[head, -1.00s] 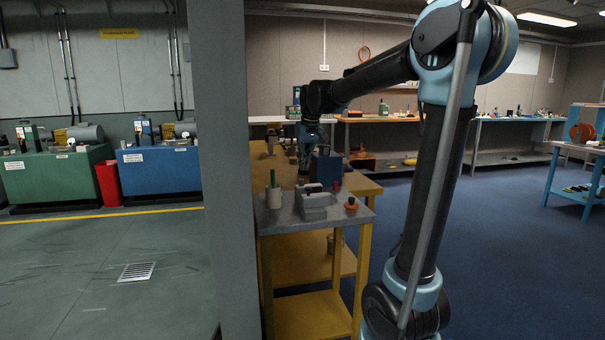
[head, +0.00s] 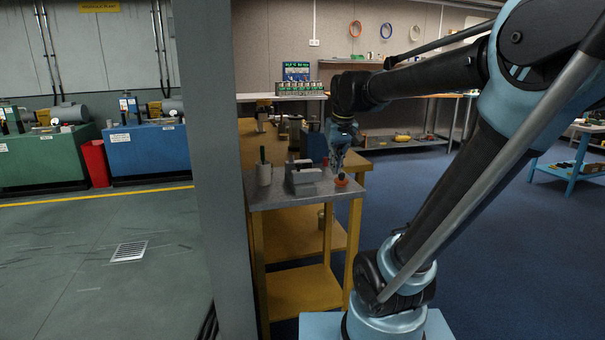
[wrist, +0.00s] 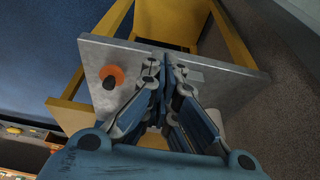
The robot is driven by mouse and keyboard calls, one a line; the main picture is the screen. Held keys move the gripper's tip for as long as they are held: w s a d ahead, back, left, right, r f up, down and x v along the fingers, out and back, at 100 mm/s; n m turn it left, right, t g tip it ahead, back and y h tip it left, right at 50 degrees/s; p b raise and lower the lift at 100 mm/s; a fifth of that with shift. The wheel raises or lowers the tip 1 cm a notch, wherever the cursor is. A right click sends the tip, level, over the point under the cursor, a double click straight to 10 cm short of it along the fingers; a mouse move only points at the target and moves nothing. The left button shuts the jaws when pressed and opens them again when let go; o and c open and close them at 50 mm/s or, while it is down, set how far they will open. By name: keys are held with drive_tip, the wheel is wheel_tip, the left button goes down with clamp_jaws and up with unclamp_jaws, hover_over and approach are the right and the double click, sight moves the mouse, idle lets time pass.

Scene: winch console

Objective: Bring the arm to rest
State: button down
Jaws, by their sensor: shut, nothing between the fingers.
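My gripper (head: 337,168) hangs pointing down over the right part of a small grey-topped table (head: 265,197) in the head view. In the wrist view my gripper (wrist: 167,62) has its fingers together, with nothing held. An orange knob with a dark centre (head: 341,180) sits on the tabletop close to the fingertips in the head view. In the wrist view the orange knob (wrist: 117,71) lies to the left of the fingers, apart from them. A grey block-shaped device (head: 303,180) stands on the table just left of my gripper.
A pale cup with a green item (head: 264,174) stands at the table's left. A grey pillar (head: 205,150) rises close on the left. A yellow workbench (head: 250,140) adjoins behind. Open blue floor (head: 480,240) lies to the right.

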drive_tip(key=s+d+f+m, duration=0.1)
drive_tip(key=s+d+f, duration=0.2)
drive_tip(key=s+f, duration=0.3)
drive_tip(key=s+d+f+m, duration=0.1)
drive_tip(key=s+d+f, duration=0.1)
drive_tip(key=s+f, duration=0.4)
drive_tip(key=s+d+f+g, duration=0.1)
drive_tip(key=s+d+f, duration=0.2)
drive_tip(key=s+f, duration=0.3)
drive_tip(key=shift+s+d+f+m+h, duration=0.2)
drive_tip(key=shift+s+d+m+h, duration=0.2)
drive_tip(key=shift+s, duration=0.35)
